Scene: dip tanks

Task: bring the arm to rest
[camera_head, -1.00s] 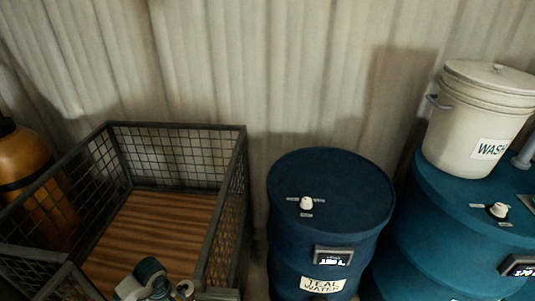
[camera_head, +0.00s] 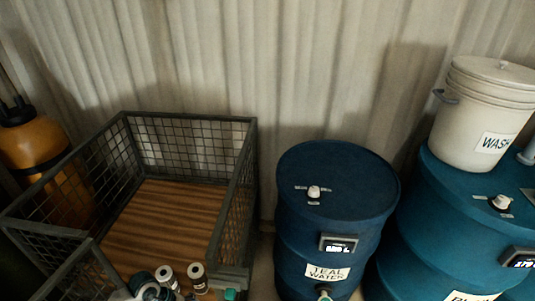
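Neither gripper can be made out in the head view. A white and dark teal rounded shape (camera_head: 140,285) shows at the bottom edge by the crate; I cannot tell whether it is part of my arm.
A mesh-sided crate (camera_head: 190,118) with a wooden floor stands at left. Small white-topped cylinders (camera_head: 197,272) show at its near side. A white lidded bucket labelled WASH (camera_head: 478,115) sits on the right drum. A corrugated wall closes the back.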

